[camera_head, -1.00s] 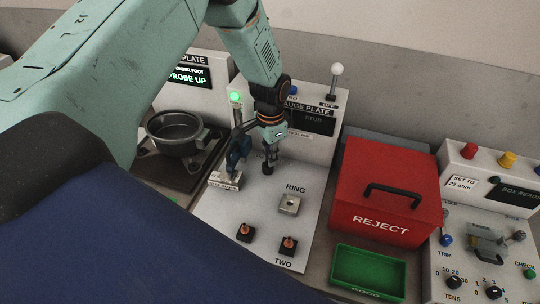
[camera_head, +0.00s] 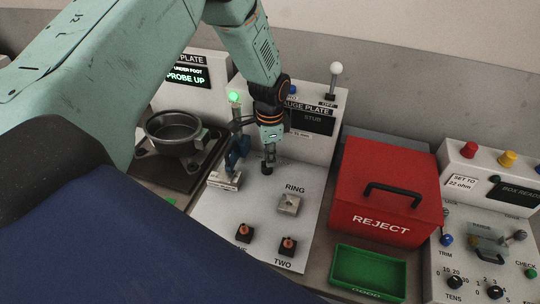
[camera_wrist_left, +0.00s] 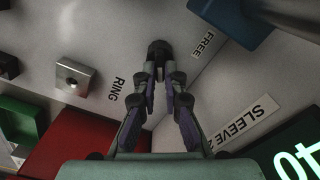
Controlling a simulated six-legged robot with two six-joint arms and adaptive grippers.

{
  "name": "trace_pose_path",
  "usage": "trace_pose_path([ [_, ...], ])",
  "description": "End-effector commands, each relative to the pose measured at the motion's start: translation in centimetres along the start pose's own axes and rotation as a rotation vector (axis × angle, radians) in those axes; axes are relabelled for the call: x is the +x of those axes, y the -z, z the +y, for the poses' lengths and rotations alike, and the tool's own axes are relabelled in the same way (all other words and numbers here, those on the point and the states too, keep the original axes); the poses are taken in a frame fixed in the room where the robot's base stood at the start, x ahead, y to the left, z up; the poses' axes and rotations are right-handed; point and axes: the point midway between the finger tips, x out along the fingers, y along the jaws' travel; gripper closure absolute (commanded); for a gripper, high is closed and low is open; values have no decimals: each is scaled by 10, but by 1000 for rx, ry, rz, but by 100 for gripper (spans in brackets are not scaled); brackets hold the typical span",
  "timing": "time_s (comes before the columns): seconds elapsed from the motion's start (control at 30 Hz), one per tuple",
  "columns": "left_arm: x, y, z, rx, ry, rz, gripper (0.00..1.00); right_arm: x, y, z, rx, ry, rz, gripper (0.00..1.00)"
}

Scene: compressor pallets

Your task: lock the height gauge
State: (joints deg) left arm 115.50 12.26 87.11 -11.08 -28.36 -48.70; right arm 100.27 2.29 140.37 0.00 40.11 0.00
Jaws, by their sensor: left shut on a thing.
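The height gauge shows as a blue body (camera_head: 238,150) on a pale metal base (camera_head: 224,181) at the left of the gauge plate panel (camera_head: 250,215). In the left wrist view a blue block (camera_wrist_left: 232,18) shows at the top right. My left gripper (camera_head: 268,164) is just right of the gauge, pointing down. In the left wrist view its fingers (camera_wrist_left: 159,72) are closed together on a small dark knob (camera_wrist_left: 158,48), near a label reading FREE (camera_wrist_left: 203,43). The fingers partly hide the knob. My right gripper is not in view.
A metal block by the RING label (camera_head: 289,204) and two dark posts with orange tops (camera_head: 287,246) stand nearer on the panel. A red REJECT box (camera_head: 385,195) and green tray (camera_head: 370,270) are to the right. A round metal pan (camera_head: 178,133) is left.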

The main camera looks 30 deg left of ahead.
Motion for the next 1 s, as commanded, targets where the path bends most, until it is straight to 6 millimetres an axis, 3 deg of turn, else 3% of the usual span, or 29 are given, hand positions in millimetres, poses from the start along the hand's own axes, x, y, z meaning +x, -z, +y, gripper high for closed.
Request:
trace_pose_path([
  [0.13, -2, 1, -2, 3, 5, 2, 100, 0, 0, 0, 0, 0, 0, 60],
  [0.17, -2, 1, -2, 3, 5, 2, 89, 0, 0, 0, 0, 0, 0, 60],
  [0.4, -1, 0, -1, 1, 3, 1, 69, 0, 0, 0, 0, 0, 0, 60],
  [0.77, -4, 0, -1, -1, 1, 1, 68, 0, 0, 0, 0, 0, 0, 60],
  [1.0, -44, 1, -1, 0, 4, 4, 68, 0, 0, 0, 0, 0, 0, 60],
])
